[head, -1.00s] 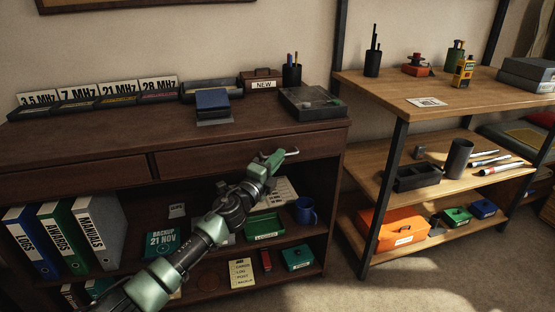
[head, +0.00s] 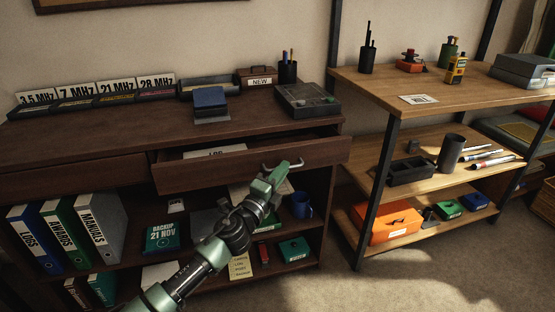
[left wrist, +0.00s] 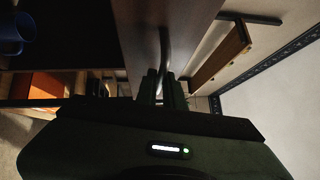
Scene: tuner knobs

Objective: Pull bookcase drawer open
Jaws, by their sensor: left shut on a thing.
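The dark wood bookcase (head: 130,135) has two drawers side by side under its top. The right drawer (head: 225,172) is pulled partly out, and a pale labelled item (head: 215,152) shows inside it. The left drawer (head: 70,177) is closed. My left gripper (head: 280,171) is shut on the right drawer's metal handle (head: 296,165). In the left wrist view the handle (left wrist: 164,50) runs down between the fingers (left wrist: 161,88), beside the drawer front (left wrist: 138,38). My right gripper is not in view.
Below the drawers, open shelves hold binders (head: 98,222), a teal box (head: 162,237) and a blue mug (head: 301,204). A wood-and-metal shelf unit (head: 385,140) stands close on the right. Carpeted floor (head: 325,280) in front is clear.

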